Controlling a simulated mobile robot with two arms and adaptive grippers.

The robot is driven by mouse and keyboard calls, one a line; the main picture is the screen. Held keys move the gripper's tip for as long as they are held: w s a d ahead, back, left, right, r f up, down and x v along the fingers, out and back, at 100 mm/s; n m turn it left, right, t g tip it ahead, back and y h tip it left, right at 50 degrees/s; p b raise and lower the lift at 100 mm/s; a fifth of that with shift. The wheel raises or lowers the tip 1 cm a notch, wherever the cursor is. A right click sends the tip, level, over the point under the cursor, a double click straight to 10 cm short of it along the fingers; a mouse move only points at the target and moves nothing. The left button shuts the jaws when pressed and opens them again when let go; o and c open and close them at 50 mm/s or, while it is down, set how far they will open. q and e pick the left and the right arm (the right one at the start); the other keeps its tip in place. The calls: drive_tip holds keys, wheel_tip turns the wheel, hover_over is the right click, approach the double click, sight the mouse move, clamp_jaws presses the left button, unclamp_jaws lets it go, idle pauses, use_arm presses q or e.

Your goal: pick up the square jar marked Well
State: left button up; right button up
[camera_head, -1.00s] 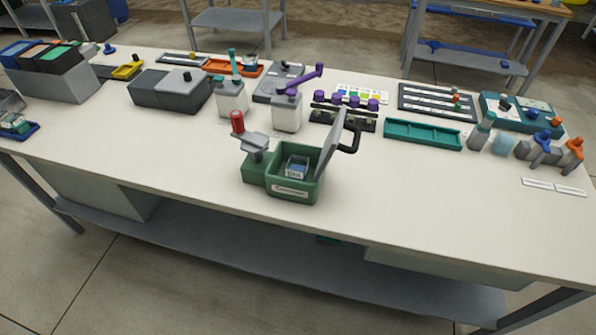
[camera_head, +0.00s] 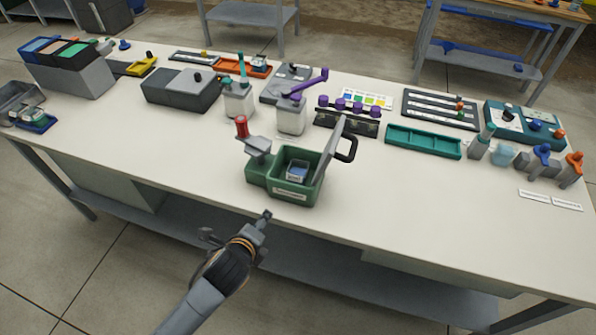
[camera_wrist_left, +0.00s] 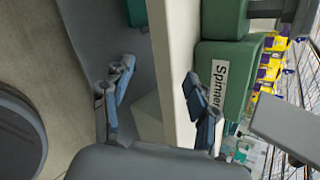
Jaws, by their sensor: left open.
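A small square blue-grey jar (camera_head: 297,170) with a pale label sits inside the open green box (camera_head: 294,195); the label is too small to read for sure. The box's grey lid (camera_head: 330,157) is tilted up on its right side. The box also shows in the left wrist view (camera_wrist_left: 222,88), with a label reading "Spinner". My left gripper (camera_head: 238,228) is open and empty, in front of the table's near edge, below and left of the box. In the left wrist view its fingers (camera_wrist_left: 160,95) are spread near the table edge. My right gripper is not in view.
Behind stand two whitish square containers, one with a teal top (camera_head: 239,102), one with a purple lever (camera_head: 291,117). A teal tray (camera_head: 423,143) lies right. The table's front right is clear.

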use_arm(q)
drive_tip(key=w+d+r+m+t+h, duration=0.25)
drive_tip(key=d+r+m, duration=0.25)
drive_tip(key=r+m, duration=0.65)
drive_tip(key=m, duration=0.2)
approach(300, 163)
drive_tip(key=shift+t, duration=0.25)
drive_tip(key=x, duration=0.8)
drive_tip(key=shift+d+f, duration=0.1)
drive_tip(key=shift+f, duration=0.2)
drive_tip(key=c, duration=1)
